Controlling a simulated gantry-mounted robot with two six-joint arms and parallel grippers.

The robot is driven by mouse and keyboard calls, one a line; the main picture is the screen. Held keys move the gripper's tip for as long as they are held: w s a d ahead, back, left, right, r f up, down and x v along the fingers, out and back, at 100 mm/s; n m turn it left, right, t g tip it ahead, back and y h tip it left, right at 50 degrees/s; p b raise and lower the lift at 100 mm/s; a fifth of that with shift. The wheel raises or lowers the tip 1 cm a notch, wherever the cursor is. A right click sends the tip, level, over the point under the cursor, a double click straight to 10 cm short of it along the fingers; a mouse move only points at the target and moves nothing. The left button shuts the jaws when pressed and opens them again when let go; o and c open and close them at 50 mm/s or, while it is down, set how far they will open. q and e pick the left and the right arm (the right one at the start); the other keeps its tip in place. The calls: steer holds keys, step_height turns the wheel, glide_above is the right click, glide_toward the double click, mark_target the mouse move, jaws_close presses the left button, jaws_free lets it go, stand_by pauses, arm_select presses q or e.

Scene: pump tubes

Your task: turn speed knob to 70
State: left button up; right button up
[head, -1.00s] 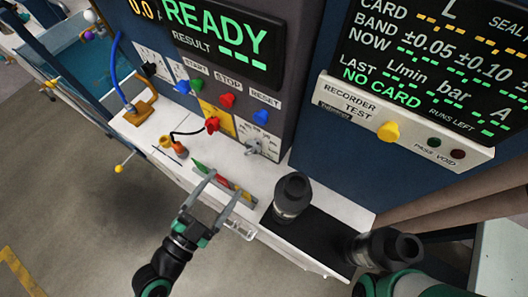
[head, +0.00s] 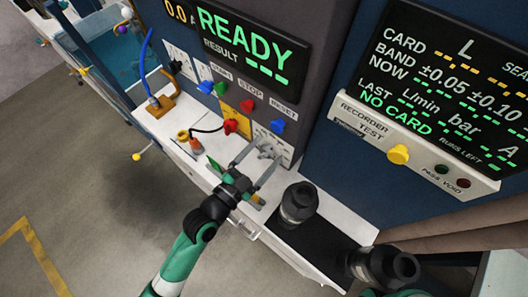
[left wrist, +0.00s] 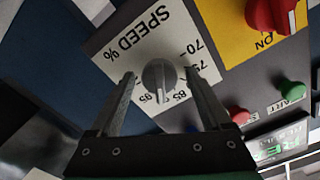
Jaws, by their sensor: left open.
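The grey speed knob (left wrist: 158,78) sits on a white dial plate marked SPEED % (left wrist: 128,45), which appears upside down in the left wrist view. Its white pointer line points down in that view, between the 85 and 95 marks and away from 70. In the head view the knob (head: 267,150) is on the lower right of the machine front. My left gripper (head: 262,160) is open, its fingers on either side of the knob. In the left wrist view the gripper (left wrist: 160,82) shows gaps beside the knob; contact is not visible. My right gripper is not seen.
A red switch (head: 231,126) on a yellow plate is left of the knob. Green, red and blue buttons (head: 278,126) are above. The READY display (head: 245,40) is overhead.

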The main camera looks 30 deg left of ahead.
arm_select(q)
jaws_close()
steer(key=shift+n, duration=0.3)
steer(key=n+p, duration=0.1)
steer(key=n, duration=0.4)
steer(key=shift+a+r, duration=0.1)
steer(key=shift+r, duration=0.05)
steer(key=n+p, duration=0.1)
steer(key=n, duration=0.5)
steer(key=shift+a+n, duration=0.1)
steer(key=shift+n, duration=0.3)
steer(key=n+p, duration=0.1)
steer(key=n, duration=0.4)
steer(key=shift+a, duration=0.1)
steer(key=n, duration=0.2)
steer(key=n+p, duration=0.1)
steer(key=n, duration=0.3)
steer(key=shift+f+n, duration=0.25)
steer(key=shift+n, duration=0.05)
